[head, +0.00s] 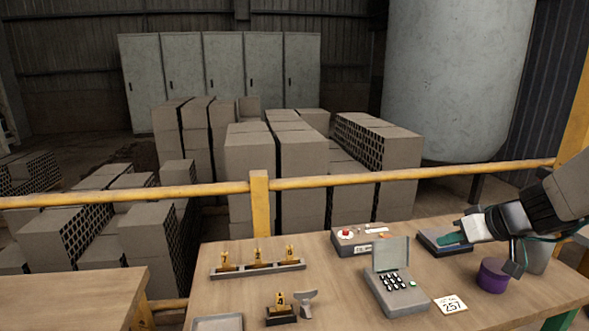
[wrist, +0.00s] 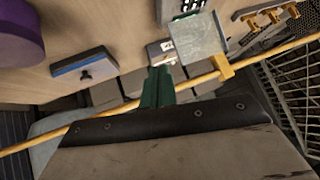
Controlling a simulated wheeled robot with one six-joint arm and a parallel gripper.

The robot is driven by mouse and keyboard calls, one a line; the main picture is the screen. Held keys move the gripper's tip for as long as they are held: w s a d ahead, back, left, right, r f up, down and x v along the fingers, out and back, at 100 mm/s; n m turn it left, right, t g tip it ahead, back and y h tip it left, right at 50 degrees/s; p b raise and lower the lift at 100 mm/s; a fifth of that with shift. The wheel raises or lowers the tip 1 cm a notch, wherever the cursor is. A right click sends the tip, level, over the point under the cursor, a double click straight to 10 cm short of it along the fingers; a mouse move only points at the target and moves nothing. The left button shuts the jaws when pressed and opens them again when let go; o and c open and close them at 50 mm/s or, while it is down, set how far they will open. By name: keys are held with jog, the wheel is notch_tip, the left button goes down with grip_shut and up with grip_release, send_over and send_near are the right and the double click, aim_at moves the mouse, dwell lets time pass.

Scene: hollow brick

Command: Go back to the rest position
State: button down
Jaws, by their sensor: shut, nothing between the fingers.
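My gripper (head: 450,238) is at the right of the table (head: 240,258) in the head view, its green fingers pointing left. In that view it overlaps a dark shallow box (head: 432,247); I cannot tell whether it touches it. In the wrist view my gripper (wrist: 157,84) shows its green fingers together, with nothing between them. My grey arm reaches in from the right edge of the head view.
A purple cylinder (head: 492,276) and a grey cylinder (head: 538,258) stand close to my gripper. A keypad box (head: 396,295) with raised lid, a red-button box (head: 358,240), a 257 card (head: 450,304) and a brass-piece rack (head: 258,267) are on the table. A yellow rail (head: 400,176) runs behind.

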jog(key=s+a+r+g, duration=0.4)
jog(key=s+a, duration=0.7)
jog(key=s, duration=0.1)
jog(key=s+d+m+g+h, duration=0.1)
jog(key=s+h, duration=0.3)
jog(key=s, duration=0.9)
jog(key=shift+d+r+m+g, duration=0.3)
jog(key=shift+m+g, duration=0.5)
jog(key=shift+a, duration=0.1)
